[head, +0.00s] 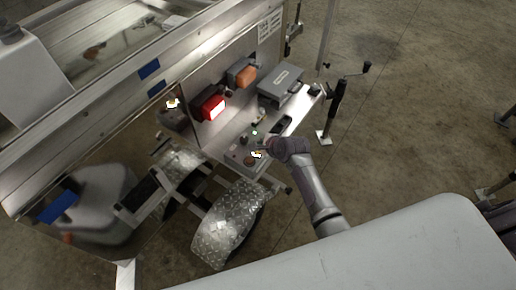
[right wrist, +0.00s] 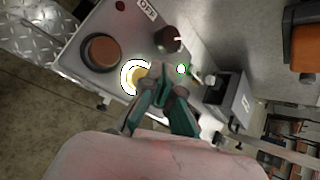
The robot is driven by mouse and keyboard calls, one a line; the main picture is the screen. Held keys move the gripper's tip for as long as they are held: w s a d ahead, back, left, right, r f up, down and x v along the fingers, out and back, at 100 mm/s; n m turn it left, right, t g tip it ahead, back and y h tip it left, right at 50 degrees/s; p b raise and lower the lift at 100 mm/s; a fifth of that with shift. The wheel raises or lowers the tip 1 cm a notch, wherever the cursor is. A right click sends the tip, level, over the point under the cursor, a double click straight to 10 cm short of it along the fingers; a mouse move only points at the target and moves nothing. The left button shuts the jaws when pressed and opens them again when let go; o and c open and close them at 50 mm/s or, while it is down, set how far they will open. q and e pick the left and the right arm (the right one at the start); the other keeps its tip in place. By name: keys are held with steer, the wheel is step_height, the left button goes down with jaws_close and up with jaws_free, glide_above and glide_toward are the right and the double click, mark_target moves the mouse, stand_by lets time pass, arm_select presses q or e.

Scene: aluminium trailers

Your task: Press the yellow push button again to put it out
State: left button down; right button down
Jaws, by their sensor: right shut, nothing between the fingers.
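The yellow push button (right wrist: 126,76) glows brightly on the grey control box (right wrist: 85,75) in the right wrist view. In the head view it shows as a small bright spot (head: 257,155) on the box top. My right gripper (right wrist: 143,82) is shut and empty, with its fingertips at the button's edge and overlapping part of it in the picture. I cannot tell whether they touch it. In the head view the right gripper (head: 264,148) reaches the box from the right. My left gripper is in neither view.
Beside the button sit a brown round button (right wrist: 102,50), a black knob (right wrist: 168,39) and a lit green lamp (right wrist: 181,69). A lit red lamp (head: 212,108) and a grey case (head: 281,84) are behind.

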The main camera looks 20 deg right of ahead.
steer(key=shift+f, duration=0.15)
steer(key=shift+f, duration=0.3)
steer(key=shift+f, duration=0.3)
stand_by(0.8)
steer(key=shift+r, duration=0.15)
steer(key=shift+r+p, duration=0.6)
steer(key=shift+p, duration=0.25)
step_height(320, 180, up, 6)
steer(key=p, duration=0.7)
steer(key=shift+r, duration=0.1)
